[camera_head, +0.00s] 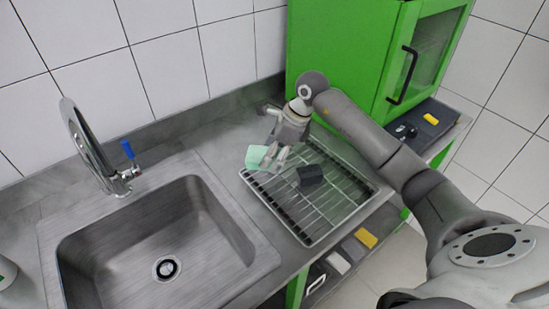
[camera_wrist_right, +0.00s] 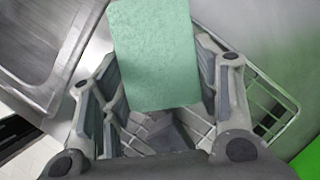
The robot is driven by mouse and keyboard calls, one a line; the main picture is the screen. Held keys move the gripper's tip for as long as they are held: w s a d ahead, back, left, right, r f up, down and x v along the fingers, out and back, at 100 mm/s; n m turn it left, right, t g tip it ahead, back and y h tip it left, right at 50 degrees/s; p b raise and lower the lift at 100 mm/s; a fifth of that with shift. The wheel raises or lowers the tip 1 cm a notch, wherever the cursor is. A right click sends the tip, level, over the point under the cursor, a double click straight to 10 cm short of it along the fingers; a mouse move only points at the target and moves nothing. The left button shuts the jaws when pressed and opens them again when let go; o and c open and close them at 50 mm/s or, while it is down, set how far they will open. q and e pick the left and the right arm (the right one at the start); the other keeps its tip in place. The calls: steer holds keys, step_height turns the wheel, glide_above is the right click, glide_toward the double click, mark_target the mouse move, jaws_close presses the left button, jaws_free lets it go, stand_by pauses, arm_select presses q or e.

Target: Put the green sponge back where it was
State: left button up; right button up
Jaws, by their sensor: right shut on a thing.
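The light green sponge (camera_head: 256,157) is at the left back corner of the wire drying rack (camera_head: 328,222), on the side toward the sink. My right gripper (camera_head: 274,156) is shut on it from above. In the right wrist view the sponge (camera_wrist_right: 155,50) sits between the two fingers of my right gripper (camera_wrist_right: 160,75) and sticks out past their tips. I cannot tell whether the sponge touches the rack or the counter. My left gripper is not in view.
A dark grey block (camera_head: 309,177) lies on the rack, close to my gripper. A sink (camera_head: 215,225) with a tap (camera_head: 90,150) is at left. A green cabinet (camera_head: 340,50) stands behind. Yellow pieces lie on the right ledge (camera_head: 431,119) and below the rack (camera_head: 366,238).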

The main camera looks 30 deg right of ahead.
steer(key=shift+w+d+f, duration=0.4)
steer(key=shift+d+f, duration=0.15)
steer(key=shift+f, duration=0.25)
step_height(320, 180, down, 3)
steer(key=shift+r+p, duration=0.1)
steer(key=shift+p, duration=0.95)
steer(key=shift+f, duration=0.2)
steer(key=o, duration=0.5)
steer(key=shift+w+f, duration=0.1)
steer(key=shift+f, duration=0.05)
steer(key=o, duration=0.5)
